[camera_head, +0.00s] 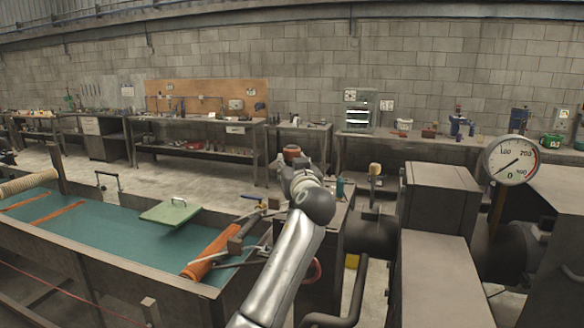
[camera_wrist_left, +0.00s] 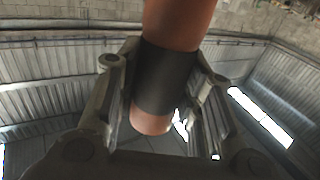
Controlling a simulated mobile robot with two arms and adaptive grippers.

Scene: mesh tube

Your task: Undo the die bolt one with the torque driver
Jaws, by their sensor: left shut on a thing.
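My left gripper (camera_head: 297,172) is raised in the middle of the head view, its arm reaching up from the bottom edge. It is shut on an orange-brown cylinder with a dark band (camera_head: 291,151), which looks like the handle of the torque driver. In the left wrist view the fingers (camera_wrist_left: 160,105) press on both sides of the dark band of the torque driver (camera_wrist_left: 170,75). Its upper part runs out of that view. I cannot make out die bolt one; the arm hides part of the machine behind it. My right gripper is not in view.
A grey machine block (camera_head: 440,195) with a round gauge (camera_head: 511,160) stands at the right. A trough with a teal bed (camera_head: 120,240) lies at the left, holding a green board (camera_head: 170,212) and an orange roll (camera_head: 208,255). Workbenches (camera_head: 200,122) line the back wall.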

